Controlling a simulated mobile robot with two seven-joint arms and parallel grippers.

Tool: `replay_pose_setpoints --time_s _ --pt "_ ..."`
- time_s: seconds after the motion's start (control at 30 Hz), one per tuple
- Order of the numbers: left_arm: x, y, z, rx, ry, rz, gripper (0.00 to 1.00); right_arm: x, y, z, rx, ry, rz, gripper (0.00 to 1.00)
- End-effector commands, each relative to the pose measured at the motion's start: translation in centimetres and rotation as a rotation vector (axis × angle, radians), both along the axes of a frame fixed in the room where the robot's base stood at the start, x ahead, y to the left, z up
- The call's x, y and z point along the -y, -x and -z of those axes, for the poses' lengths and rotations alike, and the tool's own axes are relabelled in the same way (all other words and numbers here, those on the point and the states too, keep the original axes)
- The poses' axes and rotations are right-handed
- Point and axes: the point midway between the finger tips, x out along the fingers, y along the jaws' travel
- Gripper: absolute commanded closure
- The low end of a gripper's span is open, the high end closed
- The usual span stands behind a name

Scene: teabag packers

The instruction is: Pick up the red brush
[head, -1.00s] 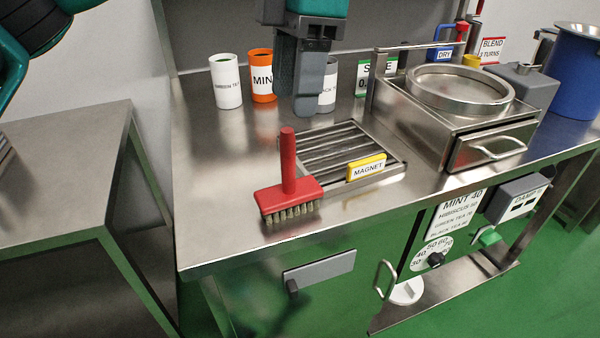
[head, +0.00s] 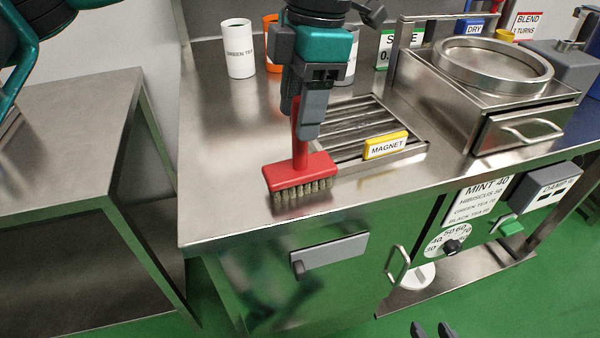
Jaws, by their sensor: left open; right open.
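The red brush (head: 302,172) stands upright on the steel table, bristles down, near the front edge. Its red handle points up. My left gripper (head: 301,118) points down over the brush from above. It is open, with its fingers at the upper handle; the near finger hides part of the handle. I cannot tell whether the fingers touch it. My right gripper (head: 432,330) shows only its two dark fingertips at the bottom edge, apart and empty, in front of the table.
A slatted grate (head: 365,120) with a yellow MAGNET label (head: 386,145) lies right of the brush. A steel sieve box (head: 500,90) stands further right. A white GREEN TEA cup (head: 238,48) and an orange cup (head: 271,50) stand behind. The table left of the brush is clear.

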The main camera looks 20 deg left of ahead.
Motion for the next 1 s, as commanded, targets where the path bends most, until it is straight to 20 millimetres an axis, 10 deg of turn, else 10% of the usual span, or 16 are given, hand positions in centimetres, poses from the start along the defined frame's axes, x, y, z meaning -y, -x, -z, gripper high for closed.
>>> replay_pose_setpoints --time_s 0.43,1.0 --pt "-0.3 0.2 2.6 0.0 0.001 0.001 0.46 0.0 -0.1 0.4 0.003 0.001 -0.001 0.57" --pt "-0.3 0.2 2.6 0.0 0.001 0.001 1.0 0.1 -0.2 0.4 0.005 0.005 -0.004 0.57"
